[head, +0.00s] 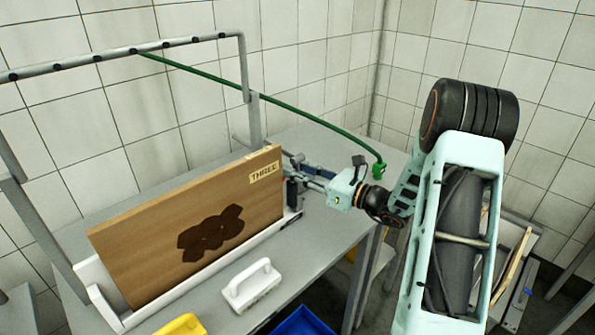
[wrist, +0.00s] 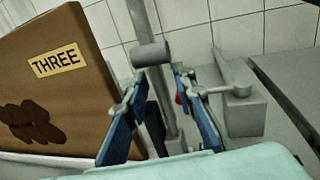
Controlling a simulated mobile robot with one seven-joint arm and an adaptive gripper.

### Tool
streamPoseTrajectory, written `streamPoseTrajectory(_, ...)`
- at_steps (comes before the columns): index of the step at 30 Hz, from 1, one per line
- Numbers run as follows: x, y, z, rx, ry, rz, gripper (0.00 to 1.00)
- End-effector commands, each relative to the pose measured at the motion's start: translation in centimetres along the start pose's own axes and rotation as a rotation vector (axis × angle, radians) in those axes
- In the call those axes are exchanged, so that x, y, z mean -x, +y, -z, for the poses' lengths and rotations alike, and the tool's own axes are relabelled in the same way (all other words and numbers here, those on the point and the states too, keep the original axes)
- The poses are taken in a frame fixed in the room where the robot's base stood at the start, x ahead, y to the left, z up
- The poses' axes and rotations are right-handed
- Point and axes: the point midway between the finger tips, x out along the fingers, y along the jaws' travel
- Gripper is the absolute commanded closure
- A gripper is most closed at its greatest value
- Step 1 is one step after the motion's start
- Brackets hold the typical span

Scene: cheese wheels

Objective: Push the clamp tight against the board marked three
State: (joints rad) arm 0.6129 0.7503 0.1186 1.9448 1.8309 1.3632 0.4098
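The brown board (head: 185,225) marked THREE stands on edge in a white holder (head: 110,308), with a dark stain on its face. It also fills the left of the wrist view (wrist: 75,100). My gripper (head: 298,168) is at the board's right end. Its two blue fingers (wrist: 160,90) are apart, with nothing clearly held. A dark upright piece (wrist: 157,128), perhaps part of the clamp, shows between the fingers beside the board's edge. A grey cylinder (wrist: 150,54) lies beyond the left fingertip. I cannot tell whether the dark piece touches the board.
A green hose (head: 270,102) hangs from the rail (head: 120,52) to a green nozzle (head: 378,170) behind my arm. A white handled block (head: 250,285) lies on the table in front of the board. A grey block (wrist: 240,108) stands right of my fingers.

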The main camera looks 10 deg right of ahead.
Motion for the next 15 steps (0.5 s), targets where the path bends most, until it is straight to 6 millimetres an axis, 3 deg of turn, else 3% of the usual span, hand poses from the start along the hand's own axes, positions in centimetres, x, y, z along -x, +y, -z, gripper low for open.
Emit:
streamPoseTrajectory(1, 0.02, 0.0, 0.0, 0.0, 0.0, 0.0, 0.79)
streamPoseTrajectory(7, 0.04, 0.0, 0.0, 0.001, 0.0, 0.0, 1.0)
streamPoseTrajectory(15, 0.05, 0.0, 0.0, 0.001, 0.001, 0.0, 1.0)
